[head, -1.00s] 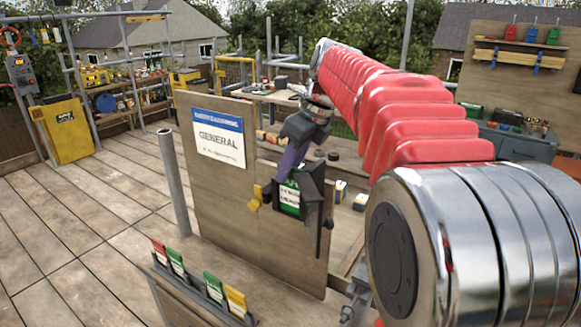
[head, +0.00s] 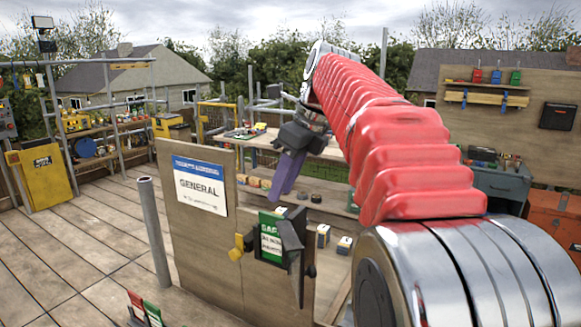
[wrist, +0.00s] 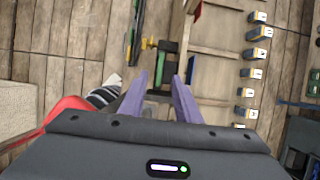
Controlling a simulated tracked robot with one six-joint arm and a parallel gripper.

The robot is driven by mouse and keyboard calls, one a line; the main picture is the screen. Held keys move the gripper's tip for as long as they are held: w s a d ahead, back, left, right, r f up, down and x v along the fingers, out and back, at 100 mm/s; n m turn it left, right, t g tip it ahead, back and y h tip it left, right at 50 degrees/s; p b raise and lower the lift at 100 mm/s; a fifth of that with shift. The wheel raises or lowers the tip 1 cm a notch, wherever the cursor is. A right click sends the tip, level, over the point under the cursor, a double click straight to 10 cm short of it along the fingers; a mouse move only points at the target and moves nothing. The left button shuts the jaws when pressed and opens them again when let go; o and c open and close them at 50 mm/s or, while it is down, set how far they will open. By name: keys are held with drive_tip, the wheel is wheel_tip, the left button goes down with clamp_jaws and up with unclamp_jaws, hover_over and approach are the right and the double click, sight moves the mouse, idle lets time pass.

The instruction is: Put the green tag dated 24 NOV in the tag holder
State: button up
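A green tag with white print (head: 270,237) stands upright in the dark grey tag holder (head: 292,242) on the wooden board in the head view. Its date is too small to read. My gripper (head: 287,190), with purple fingers, is above and apart from the tag, pointing down. In the wrist view the two fingers of my gripper (wrist: 161,76) are spread with a gap between them and nothing held. The holder is partly in front of the tag's right side.
The wooden board (head: 212,255) carries a GENERAL sign (head: 199,185) and a yellow knob (head: 238,247). A grey post (head: 153,230) stands to its left. Red and green tags (head: 146,310) show at the lower edge. Shelves with small boxes (head: 323,236) lie behind the board.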

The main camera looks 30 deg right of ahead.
drive_tip(key=shift+v, duration=2.35)
